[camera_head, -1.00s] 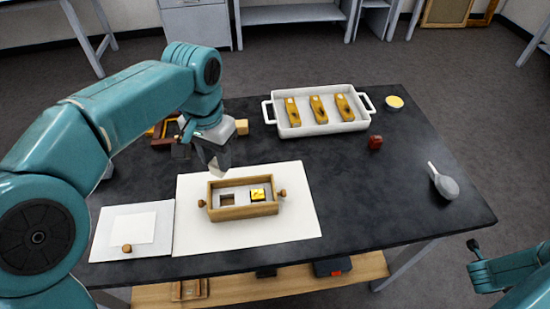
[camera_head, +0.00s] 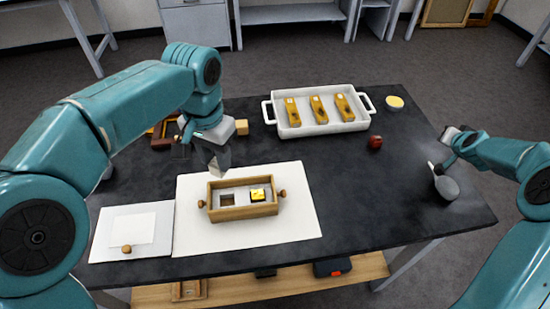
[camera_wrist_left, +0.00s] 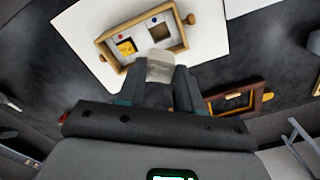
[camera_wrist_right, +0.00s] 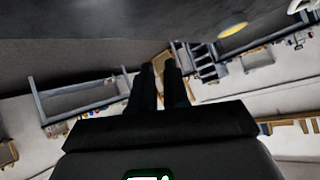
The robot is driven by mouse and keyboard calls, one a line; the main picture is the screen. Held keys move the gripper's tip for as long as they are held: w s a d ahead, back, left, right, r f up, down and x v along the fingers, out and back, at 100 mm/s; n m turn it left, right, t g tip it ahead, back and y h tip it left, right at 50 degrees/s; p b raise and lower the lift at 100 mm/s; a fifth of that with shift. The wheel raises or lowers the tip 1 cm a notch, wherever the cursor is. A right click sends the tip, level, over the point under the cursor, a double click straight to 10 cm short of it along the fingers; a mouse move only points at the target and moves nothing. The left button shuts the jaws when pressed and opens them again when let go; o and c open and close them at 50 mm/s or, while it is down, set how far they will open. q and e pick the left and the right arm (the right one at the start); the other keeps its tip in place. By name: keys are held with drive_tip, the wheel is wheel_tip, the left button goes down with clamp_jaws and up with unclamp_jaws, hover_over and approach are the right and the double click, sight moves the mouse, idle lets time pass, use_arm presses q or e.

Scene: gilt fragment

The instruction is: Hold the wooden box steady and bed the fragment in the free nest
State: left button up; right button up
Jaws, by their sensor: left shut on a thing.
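The wooden box (camera_head: 243,212) stands on a white sheet, with a round knob at each end. Its left nest (camera_head: 228,200) is empty and dark; the right one holds a gilt piece (camera_head: 258,195). The left wrist view also shows the empty nest (camera_wrist_left: 161,31) and the gilt piece (camera_wrist_left: 126,47). My left gripper (camera_head: 214,157) is shut on a pale fragment (camera_wrist_left: 160,67), above and just behind the box's left end, apart from it. My right gripper (camera_wrist_right: 159,68) is empty, with a narrow gap between its fingers, at the table's right side, far from the box.
A red object (camera_head: 375,142), a small yellow-filled dish (camera_head: 395,102) and a grey spoon-like object (camera_head: 445,186) lie to the right. A white board (camera_head: 103,238) lies at left. The white sheet (camera_head: 300,225) is clear around the box.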

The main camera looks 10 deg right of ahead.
drive_tip(key=w+a+r+n+y, duration=0.1)
drive_tip(key=w+a+n+y, duration=0.15)
drive_tip(key=a+n, duration=0.5)
drive_tip(key=w+a+r+n+y, duration=0.1)
drive_tip(key=w+a+n+y, duration=0.2)
drive_tip(key=a, duration=0.7)
drive_tip(key=n+g, duration=0.8)
drive_tip(key=n, duration=2.6)
approach(274, 188)
drive_tip(key=shift+h, duration=0.35)
drive_tip(key=f, duration=0.6)
drive_tip(key=w+f, duration=0.1)
drive_tip(key=f, duration=0.2)
drive_tip(key=shift+a, duration=0.3)
